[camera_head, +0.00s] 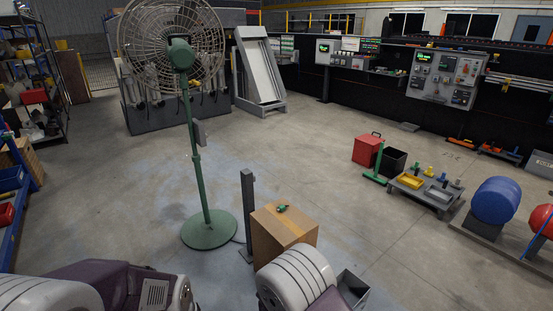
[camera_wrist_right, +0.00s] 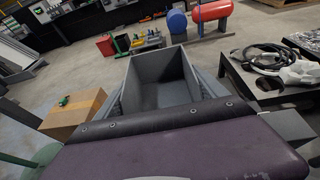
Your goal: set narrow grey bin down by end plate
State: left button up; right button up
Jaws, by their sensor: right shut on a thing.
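The narrow grey bin (camera_wrist_right: 160,72) is an open-topped box, upright and seemingly empty, in the middle of the right wrist view. My right gripper (camera_wrist_right: 163,88) is shut on it, with grey finger parts at both sides. In the head view the bin (camera_head: 353,288) shows at the bottom, partly hidden by my right arm. It is held well short of the low grey stand (camera_head: 435,198). I cannot pick out an end plate with certainty. Only my left arm shows at the bottom left; its gripper is out of view.
A cardboard box (camera_head: 283,236) with a small green item on top stands left of the bin, beside a green fan (camera_head: 207,232). A red box (camera_head: 366,148), black bin (camera_head: 394,160) and blue drum (camera_head: 496,200) are farther right. Bare floor lies between.

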jog(key=s+f+b, duration=0.2)
jog(key=f+b, duration=0.1)
jog(key=s+f+b, duration=0.1)
jog(key=b, duration=0.1)
jog(key=shift+a+f, duration=0.15)
jog(key=shift+f, duration=0.2)
jog(key=shift+s+d+r+g+h+p, duration=0.15)
jog(key=shift+s+d+r+p, duration=0.1)
jog(key=shift+r+p, duration=0.2)
jog(key=shift+s+d+r+g+h+p, duration=0.15)
jog(key=shift+s+r+p, duration=0.15)
jog(key=shift+r, duration=0.2)
notch_tip(320, 180, up, 14)
jog(key=p, duration=1.8)
jog(key=shift+p, duration=0.35)
jog(key=shift+w+f, duration=0.1)
jog(key=shift+f, duration=0.05)
